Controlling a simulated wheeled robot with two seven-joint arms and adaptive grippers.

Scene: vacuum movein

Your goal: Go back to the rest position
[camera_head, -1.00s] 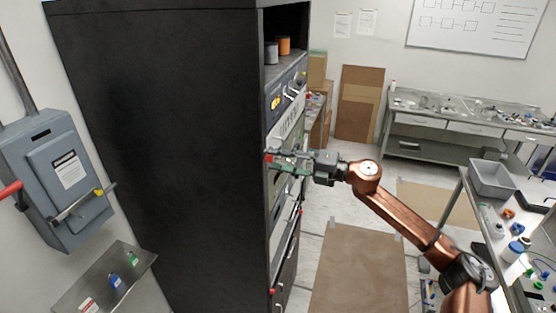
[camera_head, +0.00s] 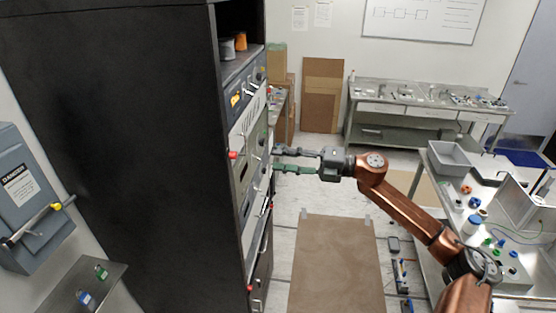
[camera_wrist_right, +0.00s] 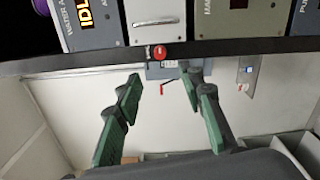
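My right gripper (camera_head: 296,160) is at the end of the copper arm that comes in from the lower right in the head view. Its two dark fingers with green pads are spread apart, with nothing between them. They point left toward the front of the tall black cabinet (camera_head: 120,150), just clear of its panels. In the right wrist view the open fingers (camera_wrist_right: 163,112) also show, below the panel edge with a red knob (camera_wrist_right: 159,52). My left gripper is in neither view.
A grey breaker box (camera_head: 28,195) is on the wall at left, above a small metal panel (camera_head: 75,290). A steel bench (camera_head: 425,105) stands at the back. A grey bin (camera_head: 450,158) is on the right-hand table. A brown mat (camera_head: 338,265) lies on the open floor.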

